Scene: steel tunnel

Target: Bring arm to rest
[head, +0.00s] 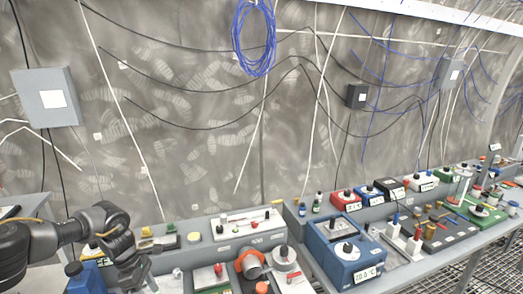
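My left arm (50,237) comes in from the left, dark grey and black. It bends down at the wrist over the left end of the bench. My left gripper (137,275) points down at the lower left, beside a blue bottle-like item (85,277). Its fingertips are small and partly lost among the items and the picture's lower edge, so I cannot tell whether it is open or holds anything. My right arm and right gripper are not in view.
A bench (290,216) crowded with lab gear runs along the wall. A blue box (345,250) with a display stands at the centre right. An orange round item (251,263) and several small coloured boxes stand nearby. Cables and a blue coil (254,40) hang on the wall.

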